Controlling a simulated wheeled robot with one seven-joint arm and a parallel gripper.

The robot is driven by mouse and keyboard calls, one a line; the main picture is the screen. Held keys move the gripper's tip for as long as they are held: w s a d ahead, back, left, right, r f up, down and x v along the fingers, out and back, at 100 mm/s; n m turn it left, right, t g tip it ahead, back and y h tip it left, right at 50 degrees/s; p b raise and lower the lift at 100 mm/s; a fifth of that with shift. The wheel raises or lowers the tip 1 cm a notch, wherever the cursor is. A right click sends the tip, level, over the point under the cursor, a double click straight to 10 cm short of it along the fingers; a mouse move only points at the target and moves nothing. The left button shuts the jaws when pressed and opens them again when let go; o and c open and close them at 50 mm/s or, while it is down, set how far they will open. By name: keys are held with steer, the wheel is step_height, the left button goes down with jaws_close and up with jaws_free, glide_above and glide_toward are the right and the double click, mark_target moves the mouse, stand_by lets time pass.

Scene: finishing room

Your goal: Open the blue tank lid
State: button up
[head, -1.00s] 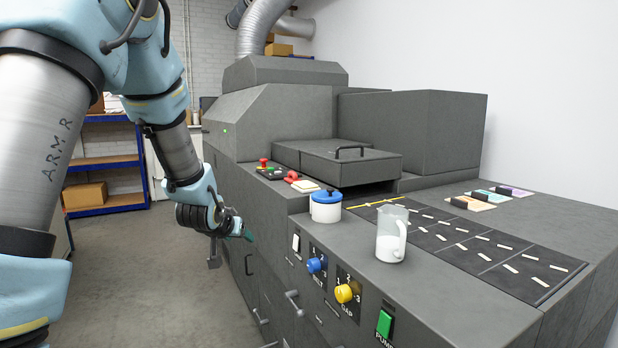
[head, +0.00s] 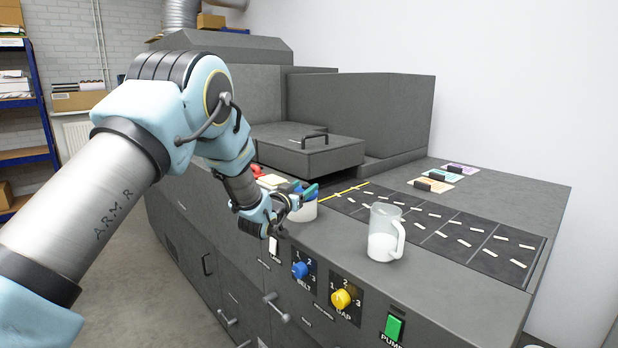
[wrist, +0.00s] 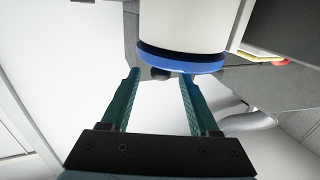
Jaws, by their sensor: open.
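The tank is a white round pot (head: 305,210) on the grey machine top. My arm partly covers it in the head view. In the wrist view the tank (wrist: 182,25) appears upside down, with its blue lid (wrist: 180,62) on it and a small dark knob (wrist: 160,73) on the lid. My gripper (head: 302,191) is at the lid's height. Its teal fingers are open, and the wrist view shows the fingertips (wrist: 161,76) on either side of the knob. I cannot tell whether they touch it.
A clear jug with white contents (head: 384,236) stands to the right of the tank. A blue dial (head: 300,270), a yellow dial (head: 341,299) and a green switch (head: 394,327) are on the front panel. A grey hatch with a handle (head: 310,150) lies behind.

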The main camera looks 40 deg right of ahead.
mark_target(301, 188)
steer(key=shift+p+x, duration=0.8)
steer(key=shift+x, duration=1.85)
jaws_close()
